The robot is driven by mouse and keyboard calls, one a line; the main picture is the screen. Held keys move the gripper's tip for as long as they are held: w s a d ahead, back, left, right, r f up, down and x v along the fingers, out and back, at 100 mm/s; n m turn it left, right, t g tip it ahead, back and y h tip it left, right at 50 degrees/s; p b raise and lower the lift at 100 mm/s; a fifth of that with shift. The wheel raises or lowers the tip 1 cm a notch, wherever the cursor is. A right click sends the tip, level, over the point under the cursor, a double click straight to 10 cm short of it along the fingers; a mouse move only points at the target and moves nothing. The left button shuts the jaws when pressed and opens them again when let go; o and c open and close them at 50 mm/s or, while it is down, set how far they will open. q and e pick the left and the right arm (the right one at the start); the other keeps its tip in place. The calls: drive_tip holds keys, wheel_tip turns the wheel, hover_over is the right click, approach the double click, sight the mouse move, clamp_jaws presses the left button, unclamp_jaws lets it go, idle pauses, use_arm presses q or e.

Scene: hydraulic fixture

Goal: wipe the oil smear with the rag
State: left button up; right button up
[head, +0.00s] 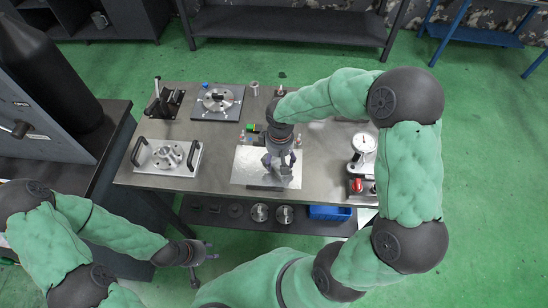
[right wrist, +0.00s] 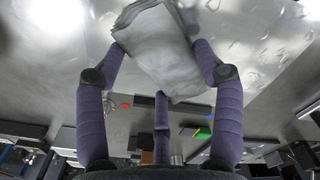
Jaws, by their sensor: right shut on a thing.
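My right gripper (head: 280,166) is over the bright metal plate (head: 247,178) at the front middle of the table. In the right wrist view, my right gripper (right wrist: 163,65) is shut on a folded whitish rag (right wrist: 158,45), held between its fingers close to the shiny surface. The rag is hard to make out in the head view, behind the fingers. I cannot clearly pick out the oil smear; only glossy marks and reflections show on the metal. My left gripper (head: 203,258) is empty, with its fingers apart, in front of the table and below its top.
A handled plate with a round flange (head: 168,156) lies at left. A chuck on a dark plate (head: 217,101) and a lever device (head: 160,100) stand behind. A dial gauge stand (head: 362,155) is at right. Small coloured items sit behind the bright plate. A blue bin (head: 329,213) is on the lower shelf.

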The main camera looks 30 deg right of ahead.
drive_tip(key=shift+s+d+f, duration=0.1)
drive_tip(key=shift+s+d, duration=0.55)
drive_tip(key=shift+d, duration=0.15)
drive_tip(key=shift+w+r+p, duration=0.15)
drive_tip(key=shift+r+p, duration=0.45)
drive_tip(key=shift+r, duration=0.1)
drive_tip(key=shift+r+p, duration=1.85)
drive_tip(key=shift+r, duration=0.65)
drive_tip(key=shift+r, duration=0.1)
wheel_tip(320, 180, up, 3)
drive_tip(key=shift+f+p, duration=0.1)
drive_tip(key=shift+p, duration=1.05)
